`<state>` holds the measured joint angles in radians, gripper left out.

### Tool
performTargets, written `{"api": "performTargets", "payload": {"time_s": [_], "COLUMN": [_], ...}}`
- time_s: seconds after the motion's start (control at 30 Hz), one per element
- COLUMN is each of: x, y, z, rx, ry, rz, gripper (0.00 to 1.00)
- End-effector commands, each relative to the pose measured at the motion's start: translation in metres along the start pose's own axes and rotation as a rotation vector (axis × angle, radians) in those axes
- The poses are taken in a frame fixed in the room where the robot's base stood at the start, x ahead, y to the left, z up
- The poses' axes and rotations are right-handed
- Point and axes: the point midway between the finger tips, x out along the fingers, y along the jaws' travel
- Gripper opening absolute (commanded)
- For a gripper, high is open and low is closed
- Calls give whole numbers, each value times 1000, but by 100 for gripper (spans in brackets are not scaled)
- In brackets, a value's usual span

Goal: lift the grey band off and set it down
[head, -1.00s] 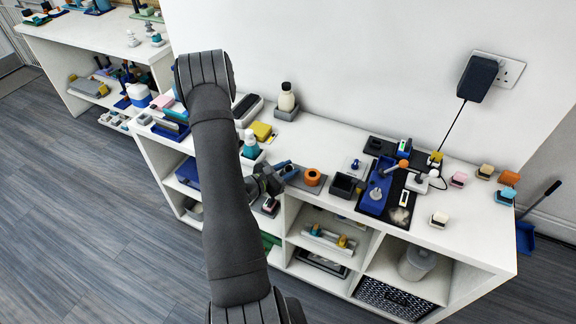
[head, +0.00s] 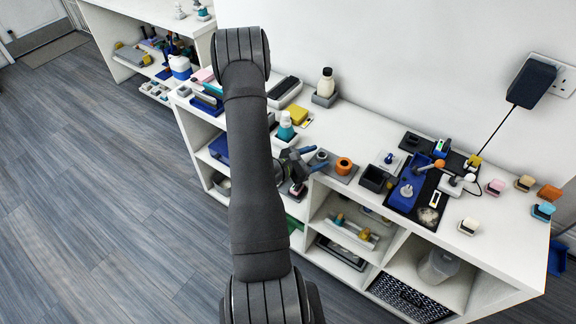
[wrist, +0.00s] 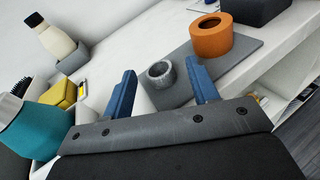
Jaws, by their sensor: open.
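The grey band (wrist: 161,74) is a short, thick ring with an open top, standing on a dark grey mat (wrist: 217,72) in the wrist view. My gripper (wrist: 160,70) is open, with one blue finger on each side of the band. The band is between the fingers and a little beyond them, with gaps on both sides, and nothing is held. In the head view my gripper (head: 315,159) is at the front edge of the white bench, and I cannot make out the band there.
An orange ring (wrist: 211,36) stands on the same mat, close to the right finger. A dark box (wrist: 255,8) is behind it. A teal-and-white bottle (head: 286,125) and a yellow block (head: 298,115) stand left of the mat. A blue tray (head: 406,192) is to the right.

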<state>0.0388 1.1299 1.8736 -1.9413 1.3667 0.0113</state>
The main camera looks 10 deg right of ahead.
Motion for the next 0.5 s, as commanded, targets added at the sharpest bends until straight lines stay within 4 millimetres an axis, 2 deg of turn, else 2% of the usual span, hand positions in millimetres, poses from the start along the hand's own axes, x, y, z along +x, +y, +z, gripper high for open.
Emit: {"api": "performTargets", "payload": {"time_s": [0.1,0.5], "x": [-24,-101], "y": [2,1], "z": [0,0], "rx": [-1,0], "ry": [1,1], "rz": [5,5], "gripper": [54,54]}}
